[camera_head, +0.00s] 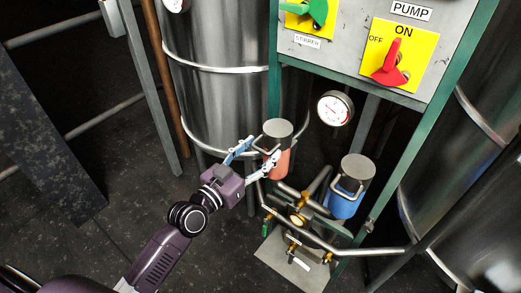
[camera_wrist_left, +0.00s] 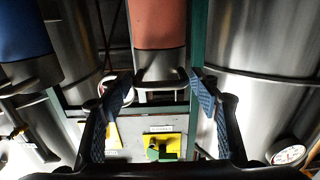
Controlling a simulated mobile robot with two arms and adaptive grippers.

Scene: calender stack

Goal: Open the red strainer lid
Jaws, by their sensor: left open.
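The red strainer (camera_head: 282,164) stands upright in the middle of the head view, in front of a steel tank. Its grey metal lid (camera_head: 279,128) sits on top, with a bent bar handle on the side facing my gripper. My left gripper (camera_head: 263,148) is open, its blue-padded fingers spread to either side of the handle. In the left wrist view, which is upside down, the red body (camera_wrist_left: 157,22) is at the top and the lid (camera_wrist_left: 160,66) below it. The handle (camera_wrist_left: 160,93) lies between the fingertips, with gaps on both sides. My right gripper is not in view.
A blue strainer (camera_head: 342,206) with a similar lid stands to the right. Pipes and valves (camera_head: 297,220) run below both. A pressure gauge (camera_head: 335,108) and the control panel (camera_head: 350,55) with a red pump switch (camera_head: 390,66) are above. Tanks stand on both sides.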

